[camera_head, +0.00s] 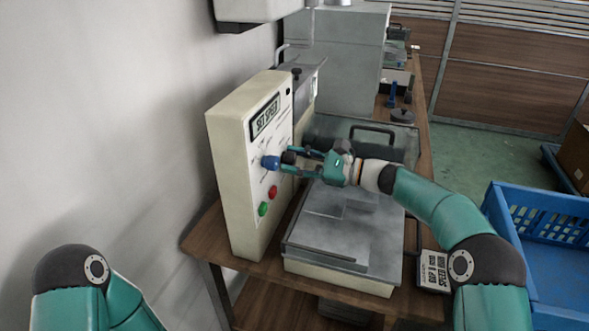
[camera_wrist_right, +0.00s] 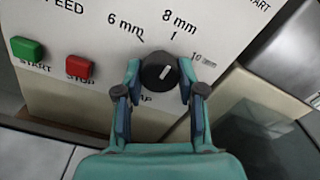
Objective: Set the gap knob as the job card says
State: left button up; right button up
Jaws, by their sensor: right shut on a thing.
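The gap knob (camera_wrist_right: 158,72) is a round black knob with a white mark on the cream control panel (camera_head: 240,185). In the right wrist view its mark points up and slightly right, roughly toward the 8 mm label, between the 6 mm and 10 mm labels. My right gripper (camera_wrist_right: 160,78) is shut on the knob, one finger on each side. It also shows in the head view (camera_head: 288,162), reaching the panel from the right. The job card (camera_head: 432,271) lies at the bench's right edge with gap and speed lines; its gap number is too small to read surely. My left gripper is out of view.
The red stop button (camera_head: 272,192) and green start button (camera_head: 263,209) are below. A grey-lidded machine bed (camera_head: 335,240) lies under my right arm. A blue crate (camera_head: 545,215) stands at right.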

jog(key=shift+f+n, duration=0.1)
jog(key=shift+n, duration=0.2)
jog(key=o, duration=1.1)
jog(key=shift+d, duration=0.1)
jog(key=v, duration=1.2)
